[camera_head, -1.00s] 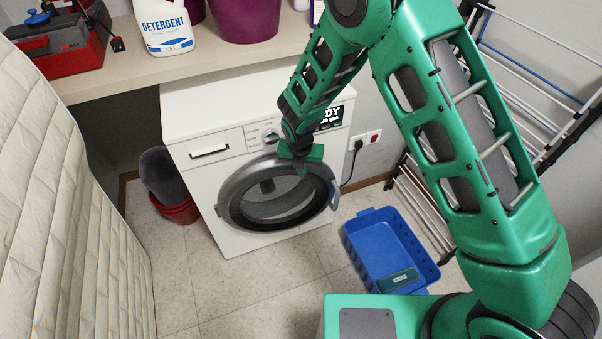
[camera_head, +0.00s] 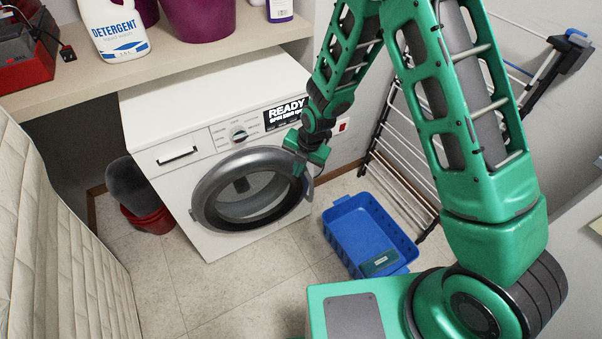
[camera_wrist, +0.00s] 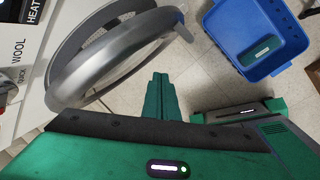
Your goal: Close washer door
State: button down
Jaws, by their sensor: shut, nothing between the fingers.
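The white washer (camera_head: 190,155) stands under the counter, its display reading READY. Its round door (camera_head: 212,190), with a grey ring and dark glass, is at the front. In the wrist view the door (camera_wrist: 115,62) stands at an angle out from the washer front, so it looks partly open. A grey handle tab (camera_wrist: 182,25) sticks out at its rim. My gripper (camera_head: 304,170) is at the right edge of the door in the head view. In the wrist view its green fingers (camera_wrist: 159,80) are together and empty, beside the door's outer face. Contact with the door cannot be told.
A blue basket (camera_head: 365,232) with a small box inside sits on the floor right of the washer. A drying rack (camera_head: 400,165) leans at the right wall. A red bucket (camera_head: 150,218) stands left. Open floor lies in front.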

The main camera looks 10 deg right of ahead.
jog(key=s+d+f+m+t+y, duration=0.2)
jog(key=d+f+m+t+y, duration=0.15)
jog(key=d+m, duration=0.65)
jog(key=shift+m+g, duration=0.3)
jog(key=shift+g, duration=0.15)
jog(key=shift+w+a+f, duration=1.75)
jog(key=shift+w+f, duration=0.05)
jog(key=shift+w, duration=0.1)
jog(key=shift+w+a+f, duration=1.7)
jog(key=shift+w+f, duration=0.05)
jog(key=shift+w, duration=0.1)
